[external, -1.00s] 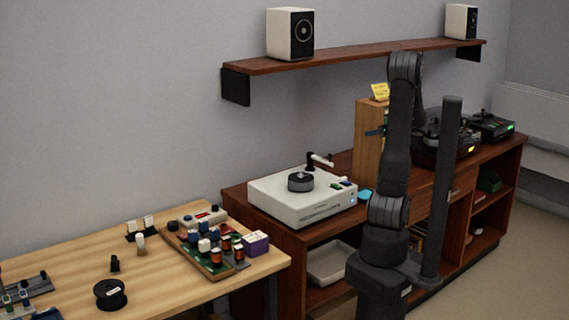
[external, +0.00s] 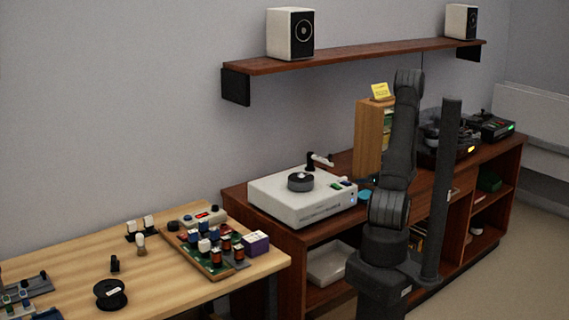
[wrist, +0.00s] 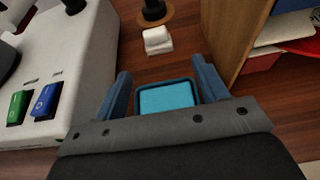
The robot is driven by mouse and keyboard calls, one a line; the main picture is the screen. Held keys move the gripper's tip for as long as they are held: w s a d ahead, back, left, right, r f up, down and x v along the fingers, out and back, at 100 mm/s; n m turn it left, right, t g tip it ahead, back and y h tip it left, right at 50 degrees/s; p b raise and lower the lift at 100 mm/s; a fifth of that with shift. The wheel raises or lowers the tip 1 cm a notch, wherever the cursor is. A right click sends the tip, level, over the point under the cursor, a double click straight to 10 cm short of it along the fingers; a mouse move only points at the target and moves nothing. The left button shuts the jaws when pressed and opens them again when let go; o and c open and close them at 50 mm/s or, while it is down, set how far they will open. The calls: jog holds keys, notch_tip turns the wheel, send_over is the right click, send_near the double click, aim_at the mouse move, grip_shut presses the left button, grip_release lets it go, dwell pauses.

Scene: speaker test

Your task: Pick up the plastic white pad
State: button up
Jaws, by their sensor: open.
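A small white block-like pad (wrist: 158,40) lies on the dark wood surface in the wrist view, beyond my fingertips and in front of a dark round-based object. I cannot make out the pad in the external view. My gripper (wrist: 162,68) is open, its two blue fingers apart with nothing held between them. A cyan square pad or dish (wrist: 168,97) shows between the fingers, nearer the palm. It also shows in the external view (external: 364,195). My gripper is mostly hidden behind my arm there, low near the cabinet top.
The white device with blue and green switches (wrist: 60,70) stands left of my gripper. A wooden case (wrist: 240,35) holding papers or sleeves stands close on the right. The dark round-based object (wrist: 153,12) is behind the white pad. A strip of bare wood lies between device and case.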

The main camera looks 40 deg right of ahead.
jog(key=x, duration=0.9)
jog(key=shift+a+x, duration=0.2)
jog(key=shift+x, duration=1.15)
jog(key=shift+a+x, duration=0.2)
jog(key=shift+x, duration=1.15)
jog(key=shift+r, duration=0.15)
jog(key=c, duration=0.9)
